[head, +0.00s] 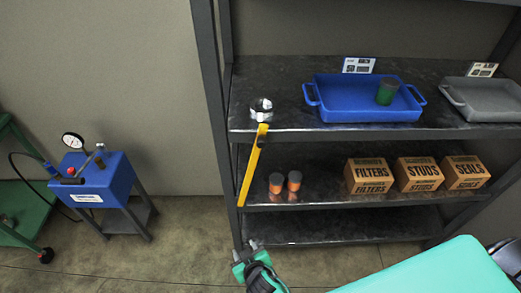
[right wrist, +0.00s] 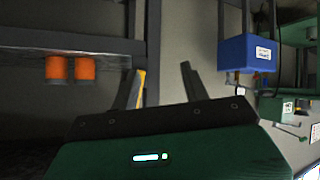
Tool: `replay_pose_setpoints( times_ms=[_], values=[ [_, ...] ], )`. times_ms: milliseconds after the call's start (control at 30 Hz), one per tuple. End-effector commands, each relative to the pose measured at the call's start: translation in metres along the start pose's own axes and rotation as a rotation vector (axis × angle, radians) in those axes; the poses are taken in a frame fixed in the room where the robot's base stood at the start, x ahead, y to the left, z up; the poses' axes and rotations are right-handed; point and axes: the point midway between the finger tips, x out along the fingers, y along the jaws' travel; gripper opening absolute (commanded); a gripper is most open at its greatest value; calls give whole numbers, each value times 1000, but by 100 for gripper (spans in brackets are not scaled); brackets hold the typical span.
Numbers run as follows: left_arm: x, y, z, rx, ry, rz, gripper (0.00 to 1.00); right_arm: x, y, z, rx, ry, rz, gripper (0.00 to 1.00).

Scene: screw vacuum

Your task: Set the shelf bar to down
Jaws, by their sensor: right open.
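The yellow shelf bar (head: 253,165) hangs at a steep tilt along the left front of the shelf. Its top is near a silver fitting (head: 261,106) at the upper board's left end, and its lower end is near the middle board. My right gripper (head: 249,245) is open and empty, just below the bar's lower end in the head view. In the right wrist view, a strip of the yellow bar (right wrist: 141,88) shows beside the inner edge of the left finger of my right gripper (right wrist: 160,85). I cannot tell if they touch. My left gripper is not in view.
The shelf (head: 335,198) holds a blue tray (head: 350,112) with a green can (head: 387,92), a grey tray (head: 490,110), two orange-and-grey cans (head: 284,184) and several cardboard boxes (head: 418,173). A blue pump unit (head: 100,180) stands at left. Floor between is clear.

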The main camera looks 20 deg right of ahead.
Motion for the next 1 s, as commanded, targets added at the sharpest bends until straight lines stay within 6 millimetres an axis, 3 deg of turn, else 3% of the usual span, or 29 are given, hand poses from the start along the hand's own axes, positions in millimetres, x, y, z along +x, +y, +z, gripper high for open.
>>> replay_pose_setpoints(
  times_ms=[33,100,200,300,400,500,667,767,1000],
  values=[
    [12,2,-9,0,12,3,73,-8,4,-34,23,73,30,46],
    [20,3,-15,0,21,3,73,-28,15,-83,60,167,80,46],
    [30,1,-16,0,23,1,73,-66,38,-144,125,298,154,46],
    [39,-2,-12,-1,18,-2,73,-107,63,-191,197,412,225,46],
    [44,-5,-4,-2,9,-6,73,-144,87,-221,261,499,284,46],
    [48,-8,3,-3,0,-9,73,-171,104,-239,310,559,326,46],
    [48,-9,6,-4,-3,-10,73,-190,118,-251,344,598,356,46],
    [43,-9,4,-4,-2,-10,73,-187,122,-257,345,603,358,46],
    [28,-8,1,-2,3,-9,73,-160,137,-276,341,603,357,46]
  ],
)
